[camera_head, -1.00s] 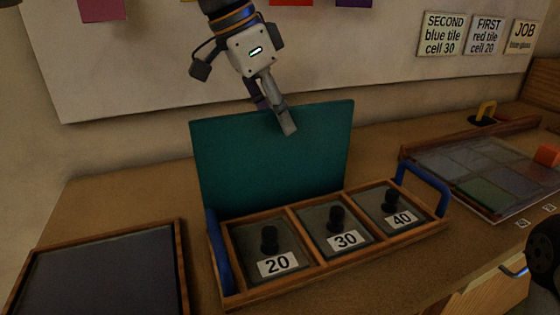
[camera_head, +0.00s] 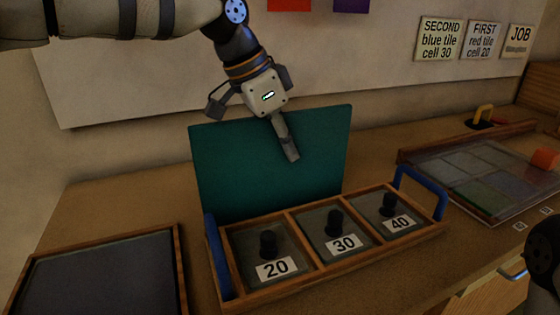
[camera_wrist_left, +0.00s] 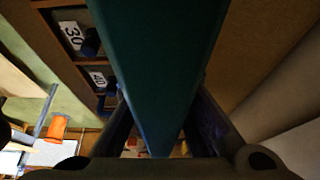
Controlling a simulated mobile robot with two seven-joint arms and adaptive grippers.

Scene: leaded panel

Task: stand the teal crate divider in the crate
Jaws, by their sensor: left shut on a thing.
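The teal crate divider (camera_head: 245,165) is a flat panel standing upright along the back of the wooden crate (camera_head: 345,263). Its lower edge is hidden by the crate, so I cannot tell whether it sits inside the crate or behind it. My left gripper (camera_head: 292,157) comes down from above and is shut on the divider's top edge, one finger showing on the front face. In the left wrist view, the divider (camera_wrist_left: 160,60) runs between the two fingers (camera_wrist_left: 160,128). My right gripper is not in view.
The crate has blue end handles and three cells with black-knobbed lids (camera_head: 268,245) labelled 20, 30 and 40. A dark framed tray (camera_head: 182,275) lies at left. A wall stands behind.

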